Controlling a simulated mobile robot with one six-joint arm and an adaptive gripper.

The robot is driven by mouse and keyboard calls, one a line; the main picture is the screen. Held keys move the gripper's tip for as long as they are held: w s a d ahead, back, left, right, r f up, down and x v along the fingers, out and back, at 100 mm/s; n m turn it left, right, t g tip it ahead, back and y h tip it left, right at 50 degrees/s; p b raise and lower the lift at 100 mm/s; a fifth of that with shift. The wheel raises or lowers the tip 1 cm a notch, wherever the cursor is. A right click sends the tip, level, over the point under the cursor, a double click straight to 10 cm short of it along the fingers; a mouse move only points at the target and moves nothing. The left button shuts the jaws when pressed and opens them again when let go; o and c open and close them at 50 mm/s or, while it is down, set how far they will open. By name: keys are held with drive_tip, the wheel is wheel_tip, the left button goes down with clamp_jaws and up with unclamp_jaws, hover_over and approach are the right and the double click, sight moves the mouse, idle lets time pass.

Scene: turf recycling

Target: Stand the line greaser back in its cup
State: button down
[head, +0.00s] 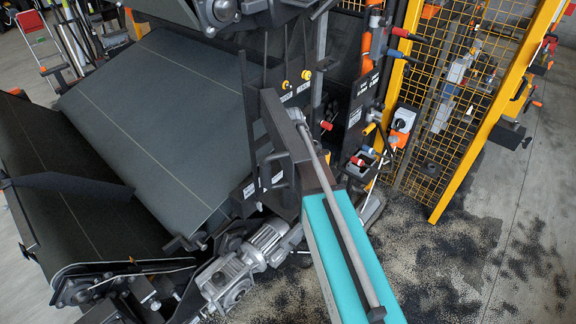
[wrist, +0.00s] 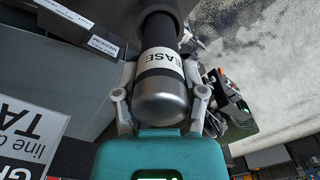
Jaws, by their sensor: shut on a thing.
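The line greaser (wrist: 160,100) is in the wrist view, a dark cylinder with a silver rounded end and a white band reading "EASE". It runs from the middle of the picture to the top edge, where its far end is cut off. My gripper (wrist: 160,82) has a pale finger on each side of it and is shut on it around the white band and silver end. In the head view I cannot make out the gripper or the greaser. The cup cannot be made out in either view.
A white sign (wrist: 30,130) reading "line" and "TA" is at the left of the wrist view, beside a grey panel (wrist: 75,85). In the head view a dark conveyor belt (head: 150,110) lies left, a grey motor (head: 235,270) low, and a yellow mesh fence (head: 460,110) right.

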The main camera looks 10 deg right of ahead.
drive_tip(key=shift+f+b, duration=0.45)
drive_tip(key=shift+f, duration=0.05)
drive_tip(key=shift+c, duration=0.4)
unclamp_jaws()
drive_tip(key=shift+r, duration=0.2)
wheel_tip(320, 180, up, 12)
drive_tip(key=p, duration=1.2)
drive_tip(key=shift+r+p, duration=0.15)
drive_tip(key=shift+p, duration=0.25)
drive_tip(key=shift+s, duration=0.1)
idle(0.6)
